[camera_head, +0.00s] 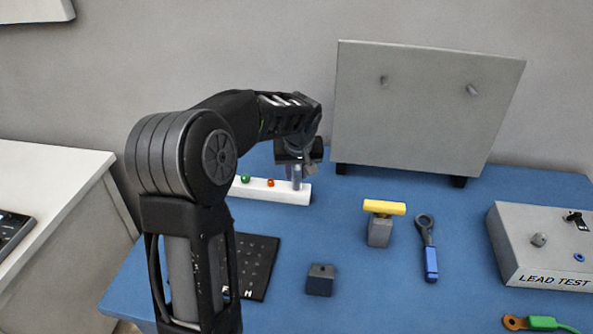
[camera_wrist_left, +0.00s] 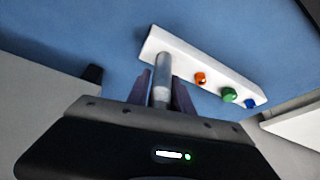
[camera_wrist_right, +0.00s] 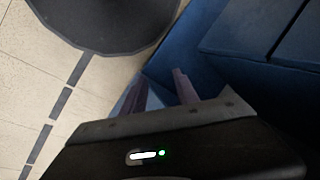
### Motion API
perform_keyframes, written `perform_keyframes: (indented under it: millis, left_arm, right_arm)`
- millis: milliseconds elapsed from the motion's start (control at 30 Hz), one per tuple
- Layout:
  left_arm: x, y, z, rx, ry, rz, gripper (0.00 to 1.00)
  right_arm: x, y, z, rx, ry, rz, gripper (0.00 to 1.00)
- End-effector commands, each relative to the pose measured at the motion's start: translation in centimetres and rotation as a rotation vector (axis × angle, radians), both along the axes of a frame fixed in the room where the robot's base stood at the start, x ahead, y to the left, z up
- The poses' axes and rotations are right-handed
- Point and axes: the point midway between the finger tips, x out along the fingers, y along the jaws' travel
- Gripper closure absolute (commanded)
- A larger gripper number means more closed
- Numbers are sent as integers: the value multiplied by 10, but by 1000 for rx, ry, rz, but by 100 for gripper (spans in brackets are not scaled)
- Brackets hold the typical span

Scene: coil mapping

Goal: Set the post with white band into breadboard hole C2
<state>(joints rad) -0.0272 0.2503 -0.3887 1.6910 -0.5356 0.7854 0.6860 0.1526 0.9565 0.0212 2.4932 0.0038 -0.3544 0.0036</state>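The post (camera_wrist_left: 162,68) is a grey cylinder with a paler band near its upper end. It stands at one end of the white rack (camera_wrist_left: 190,60), and the head view shows the post (camera_head: 297,184) below my left gripper (camera_head: 298,162). In the left wrist view my left gripper (camera_wrist_left: 161,88) has its fingers close on both sides of the post and looks shut on it. The black breadboard (camera_head: 262,262) lies on the blue table, partly hidden by my left arm; hole C2 cannot be picked out. My right gripper (camera_wrist_right: 162,88) is open and empty, away from the rack.
Orange (camera_head: 270,183) and green (camera_head: 245,178) pieces sit in the rack; a blue one (camera_wrist_left: 250,103) shows too. A dark block (camera_head: 320,280), a yellow-topped block (camera_head: 380,230), a blue-handled tool (camera_head: 428,250) and the LEAD TEST box (camera_head: 530,245) stand right. A grey panel (camera_head: 425,110) stands behind.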

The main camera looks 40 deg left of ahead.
Motion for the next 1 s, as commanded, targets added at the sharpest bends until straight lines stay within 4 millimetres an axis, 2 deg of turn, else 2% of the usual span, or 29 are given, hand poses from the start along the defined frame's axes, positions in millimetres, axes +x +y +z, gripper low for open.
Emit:
perform_keyframes:
  millis: [67,300,600,633,867,1000]
  left_arm:
    - [0,0,0,0,0,0,80]
    - [0,0,0,0,0,0,100]
    - [0,0,0,0,0,0,100]
    - [0,0,0,0,0,0,81]
    - [0,0,0,-1,-1,0,100]
    - [0,0,0,0,-1,0,100]
  right_arm:
    - [0,0,0,0,0,0,64]
    - [0,0,0,0,0,0,64]
    - [0,0,0,0,0,0,64]
    - [0,0,0,0,0,0,64]
    - [0,0,0,0,0,0,64]
    - [0,0,0,0,0,0,64]
